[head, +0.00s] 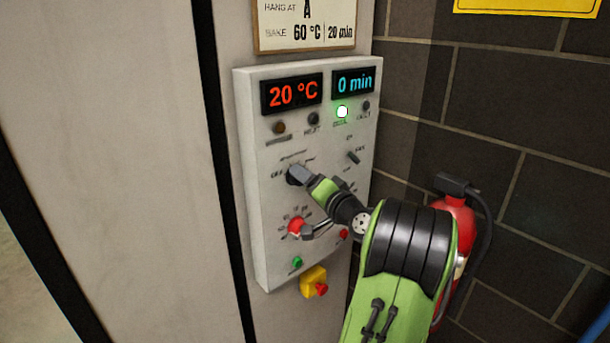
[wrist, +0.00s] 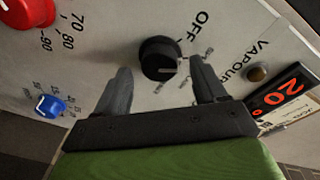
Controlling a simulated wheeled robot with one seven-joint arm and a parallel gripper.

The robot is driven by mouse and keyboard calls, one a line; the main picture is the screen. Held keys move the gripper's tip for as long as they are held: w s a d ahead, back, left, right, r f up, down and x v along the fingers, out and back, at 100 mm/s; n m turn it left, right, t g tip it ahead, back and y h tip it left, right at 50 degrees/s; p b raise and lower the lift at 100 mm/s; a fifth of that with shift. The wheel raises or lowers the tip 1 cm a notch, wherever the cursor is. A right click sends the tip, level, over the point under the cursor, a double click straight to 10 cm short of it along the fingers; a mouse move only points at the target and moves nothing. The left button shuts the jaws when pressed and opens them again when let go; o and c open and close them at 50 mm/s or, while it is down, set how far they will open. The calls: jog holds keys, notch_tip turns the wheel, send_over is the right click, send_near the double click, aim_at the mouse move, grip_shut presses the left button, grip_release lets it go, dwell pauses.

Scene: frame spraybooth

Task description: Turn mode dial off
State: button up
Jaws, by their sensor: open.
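The mode dial (wrist: 160,58) is a round black knob with a white pointer line, on the pale control panel (wrist: 100,35). My gripper (wrist: 161,72) is open, with one grey finger on each side of the dial. Gaps show between the fingers and the knob. In the head view my gripper (head: 302,175) is at the panel's left middle, beside the OFF print, and hides most of the dial.
A red knob (head: 296,226) with temperature marks sits below my gripper. A green button (head: 297,262), a small red button (head: 343,234) and a yellow box with a red stop button (head: 314,280) are lower. A fire extinguisher (head: 455,215) hangs right, behind my arm.

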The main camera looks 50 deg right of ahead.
jog(key=shift+w+d, duration=0.2)
jog(key=shift+w, duration=0.4)
jog(key=c, duration=1.1)
jog(key=shift+o, duration=0.2)
jog(key=shift+f, duration=0.1)
jog(key=shift+b, duration=0.5)
jog(key=n+t+b, duration=0.1)
jog(key=n+b, duration=0.8)
jog(key=b, duration=0.4)
jog(key=shift+f+b, duration=0.1)
jog(key=shift+b, duration=0.25)
